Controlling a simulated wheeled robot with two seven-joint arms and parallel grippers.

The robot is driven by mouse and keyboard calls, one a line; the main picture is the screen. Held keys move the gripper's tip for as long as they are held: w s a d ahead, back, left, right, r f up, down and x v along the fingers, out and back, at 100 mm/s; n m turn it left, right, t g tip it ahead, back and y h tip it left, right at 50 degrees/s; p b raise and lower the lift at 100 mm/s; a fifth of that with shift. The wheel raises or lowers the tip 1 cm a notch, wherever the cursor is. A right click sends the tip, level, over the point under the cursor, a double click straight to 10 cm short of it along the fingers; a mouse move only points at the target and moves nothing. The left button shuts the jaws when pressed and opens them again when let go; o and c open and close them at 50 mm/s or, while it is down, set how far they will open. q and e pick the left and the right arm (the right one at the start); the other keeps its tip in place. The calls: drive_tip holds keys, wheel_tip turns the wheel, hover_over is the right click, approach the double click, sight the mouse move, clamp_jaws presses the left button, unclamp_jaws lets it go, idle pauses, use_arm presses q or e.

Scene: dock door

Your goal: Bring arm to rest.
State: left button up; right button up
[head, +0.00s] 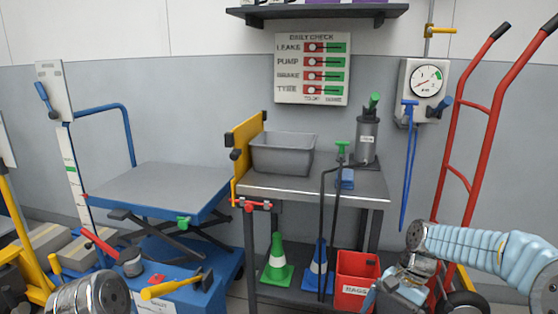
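My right arm (490,252), in a light blue ribbed sleeve, comes in from the right edge at the lower right. Its metal wrist end hangs in front of the red bin and the hand truck. My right gripper (398,290) is at the bottom edge, partly cut off; its fingers cannot be made out. Of my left arm, only a silver ribbed link (92,297) shows at the bottom left. My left gripper is out of the picture.
A steel workbench (345,187) holds a grey bin (283,153) and a grey canister (367,138). Below are cones and a red bin (355,277). A blue lift table (160,190) stands left; a red hand truck (480,140) stands right.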

drive_tip(key=s+a+f+n, duration=0.1)
drive_tip(key=s+a+f, duration=0.15)
drive_tip(key=f, duration=0.55)
drive_tip(key=s+a+f+n+t, duration=0.1)
drive_tip(key=s+a+f+n, duration=0.1)
drive_tip(key=a+f, duration=0.35)
drive_tip(key=s+a+f+n, duration=0.1)
drive_tip(key=s+f, duration=0.1)
drive_tip(key=f, duration=0.7)
drive_tip(key=s+a+f+n+t, duration=0.1)
drive_tip(key=s+a+f+n, duration=0.2)
drive_tip(key=s+f, duration=0.5)
drive_tip(key=s+a, duration=0.1)
drive_tip(key=s, duration=0.2)
drive_tip(key=shift+a, duration=0.25)
